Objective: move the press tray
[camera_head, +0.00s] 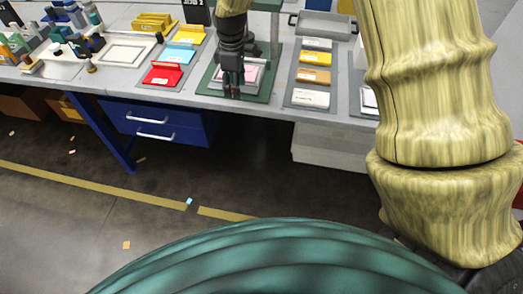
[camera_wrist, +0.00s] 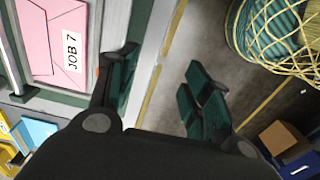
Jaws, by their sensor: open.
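The press tray (camera_head: 258,86) is a pale tray on the green press base (camera_head: 262,98) near the table's front edge. A pink sheet (camera_head: 251,73) lies in it. In the wrist view the pink sheet (camera_wrist: 58,38) carries a "JOB 7" label, and the tray's grey rim (camera_wrist: 97,30) shows beside it. My gripper (camera_head: 232,88) points down at the tray's front-left part and hides some of it. In the wrist view my gripper (camera_wrist: 163,82) is open with nothing between its fingers. One finger is over the press side, the other over the floor. I cannot tell whether a finger touches the tray.
Left of the press are red (camera_head: 163,75), blue (camera_head: 181,54) and yellow (camera_head: 190,34) trays. Right of it is a rack of labelled cards (camera_head: 313,75). A blue drawer unit (camera_head: 150,122) is under the table. The floor in front is open.

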